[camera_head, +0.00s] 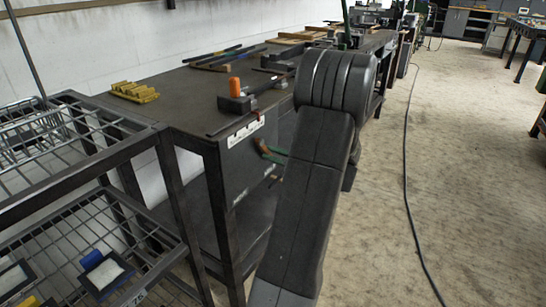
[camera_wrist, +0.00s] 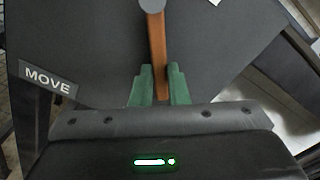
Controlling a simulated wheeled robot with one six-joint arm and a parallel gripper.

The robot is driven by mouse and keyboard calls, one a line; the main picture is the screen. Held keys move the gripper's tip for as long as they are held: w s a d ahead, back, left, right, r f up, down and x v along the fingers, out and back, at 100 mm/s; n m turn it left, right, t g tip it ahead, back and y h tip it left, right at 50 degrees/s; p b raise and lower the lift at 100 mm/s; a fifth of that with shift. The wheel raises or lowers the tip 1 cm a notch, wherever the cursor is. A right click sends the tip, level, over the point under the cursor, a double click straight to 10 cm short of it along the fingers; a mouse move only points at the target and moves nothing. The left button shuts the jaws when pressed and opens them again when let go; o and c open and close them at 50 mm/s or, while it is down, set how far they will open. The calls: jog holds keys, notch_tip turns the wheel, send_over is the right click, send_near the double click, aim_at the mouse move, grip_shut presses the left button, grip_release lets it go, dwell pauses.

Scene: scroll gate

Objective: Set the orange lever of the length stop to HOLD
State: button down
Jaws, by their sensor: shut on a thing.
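The orange lever (camera_wrist: 156,45) hangs from a round grey pivot (camera_wrist: 152,5) on a dark panel in the wrist view. My gripper (camera_wrist: 161,84) has its two green fingers around the lever's free end and is shut on it. The lever points almost straight down the picture, tilted slightly right. A MOVE label (camera_wrist: 48,78) is on the panel to the left of the fingers. In the head view the orange lever (camera_head: 262,146) shows at the bench's front panel, with my green fingers (camera_head: 273,154) at it. My arm hides part of the panel. No HOLD label is readable.
The dark workbench (camera_head: 185,95) carries a block with an upright orange handle (camera_head: 234,87) and a yellow ribbed piece (camera_head: 135,92). A wire-basket rack (camera_head: 100,185) stands at the left.

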jog(key=c, duration=1.4)
grip_release()
jog(key=p+v, duration=0.2)
jog(key=v, duration=1.2)
jog(key=shift+p, duration=0.35)
jog(key=shift+w+r, duration=0.1)
jog(key=b+x, duration=0.2)
jog(key=x, duration=1.2)
jog(key=shift+b, duration=0.35)
